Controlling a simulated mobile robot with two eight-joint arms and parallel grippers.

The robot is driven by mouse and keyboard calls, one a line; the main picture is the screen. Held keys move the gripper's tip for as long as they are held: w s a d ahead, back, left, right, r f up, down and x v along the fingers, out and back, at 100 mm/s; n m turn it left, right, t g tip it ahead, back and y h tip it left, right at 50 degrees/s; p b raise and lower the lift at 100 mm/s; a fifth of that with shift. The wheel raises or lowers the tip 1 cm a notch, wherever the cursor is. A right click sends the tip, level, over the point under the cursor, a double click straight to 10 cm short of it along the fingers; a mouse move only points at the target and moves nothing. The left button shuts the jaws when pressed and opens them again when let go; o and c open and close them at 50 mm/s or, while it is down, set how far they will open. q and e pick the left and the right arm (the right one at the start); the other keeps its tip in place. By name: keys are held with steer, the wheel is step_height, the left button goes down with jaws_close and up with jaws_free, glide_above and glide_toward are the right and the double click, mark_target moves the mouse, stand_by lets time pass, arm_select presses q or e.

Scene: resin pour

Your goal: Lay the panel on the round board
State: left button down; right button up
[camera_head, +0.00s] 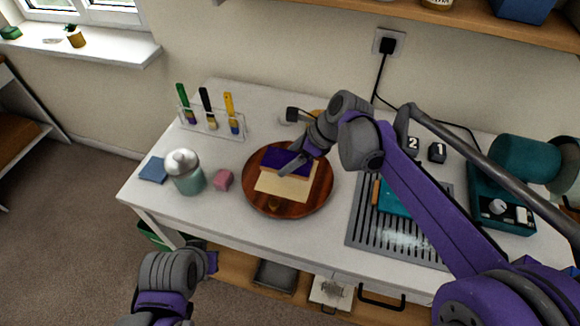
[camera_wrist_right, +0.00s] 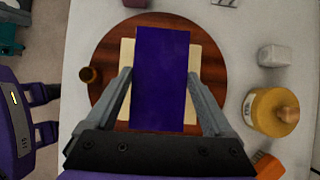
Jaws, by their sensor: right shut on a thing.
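The round board (camera_head: 258,200) is a dark red-brown wooden disc on the white table, also in the right wrist view (camera_wrist_right: 108,50). A flat cream rectangle (camera_head: 285,189) lies over its middle and shows on both sides of a purple panel (camera_wrist_right: 160,80) in the wrist view. In the head view the purple panel (camera_head: 280,160) is above the cream piece. My right gripper (camera_wrist_right: 160,74) is shut on the purple panel's two long sides, over the board. Whether the panel touches the cream piece is unclear. My left gripper (camera_head: 211,262) is off the table's front edge; its jaws are unclear.
A small brown knob-like thing (camera_head: 274,206) sits on the board's front edge. A teal jar (camera_head: 188,178), pink block (camera_head: 222,180) and blue square (camera_head: 153,169) stand left. A brush rack (camera_head: 218,124) is behind; a slatted grey tray (camera_head: 367,225) is right.

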steer(key=shift+w+f, duration=0.1)
steer(key=shift+f, duration=2.1)
steer(key=shift+f, duration=0.25)
steer(key=o, duration=1.2)
steer(key=shift+r, duration=0.1)
steer(key=shift+c, duration=0.2)
steer(key=shift+r, duration=0.1)
